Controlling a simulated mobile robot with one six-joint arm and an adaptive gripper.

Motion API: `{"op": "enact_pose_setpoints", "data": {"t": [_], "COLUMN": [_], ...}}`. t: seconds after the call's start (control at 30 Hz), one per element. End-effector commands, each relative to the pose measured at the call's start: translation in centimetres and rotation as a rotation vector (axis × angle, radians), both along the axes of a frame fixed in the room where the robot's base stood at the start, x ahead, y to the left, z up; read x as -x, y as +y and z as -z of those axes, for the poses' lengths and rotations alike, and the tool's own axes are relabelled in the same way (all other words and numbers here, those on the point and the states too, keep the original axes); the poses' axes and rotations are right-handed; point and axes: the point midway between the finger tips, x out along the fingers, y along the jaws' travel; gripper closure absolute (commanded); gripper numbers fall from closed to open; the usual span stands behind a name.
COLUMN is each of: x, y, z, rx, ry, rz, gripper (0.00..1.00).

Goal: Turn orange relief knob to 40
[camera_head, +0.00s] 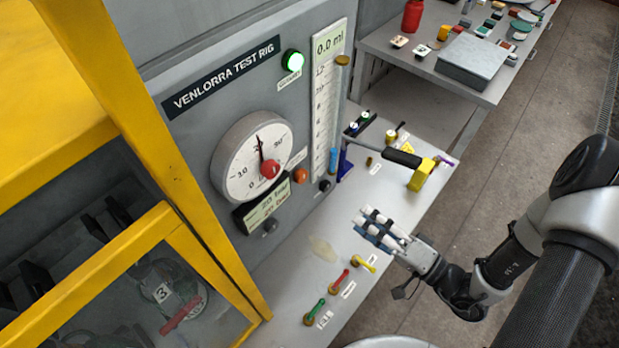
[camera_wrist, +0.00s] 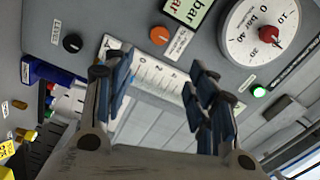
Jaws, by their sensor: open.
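The orange relief knob (camera_head: 299,175) is on the grey rig panel, just right of the round gauge's lower edge. The gauge (camera_head: 253,157) has a red centre and a dark needle pointing up. Its printed numbers are partly readable. My gripper (camera_head: 381,230) is over the grey bench, to the lower right of the knob and apart from it. In the wrist view its two fingers (camera_wrist: 165,95) stand wide apart with nothing between them.
A green lamp (camera_head: 292,60) glows above the gauge. A black knob (camera_head: 325,186) sits right of the orange one. A yellow-ended lever (camera_head: 421,176) juts over the bench. Red, green and yellow valve handles (camera_head: 340,279) stand at the bench front. A yellow frame (camera_head: 160,150) stands left.

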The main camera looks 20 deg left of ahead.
Motion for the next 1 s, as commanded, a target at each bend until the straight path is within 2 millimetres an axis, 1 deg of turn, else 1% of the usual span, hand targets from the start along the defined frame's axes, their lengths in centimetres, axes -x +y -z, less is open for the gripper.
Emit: {"op": "enact_pose_setpoints", "data": {"t": [0.17, 0.47, 0.7, 0.83, 1.0], "x": [-0.4, -1.9, -3.3, -3.9, -4.6], "y": [1.6, 7.1, 12.1, 14.3, 16.0], "z": [0.2, 0.1, 0.1, 0.1, 0.1], "rx": [0.001, 0.001, 0.001, 0.0, 0.0], "ry": [-0.004, -0.005, -0.006, -0.005, -0.004], "rz": [-0.001, -0.004, -0.004, -0.003, 0.0], "gripper": [0.48, 0.48, 0.48, 0.48, 0.48]}}
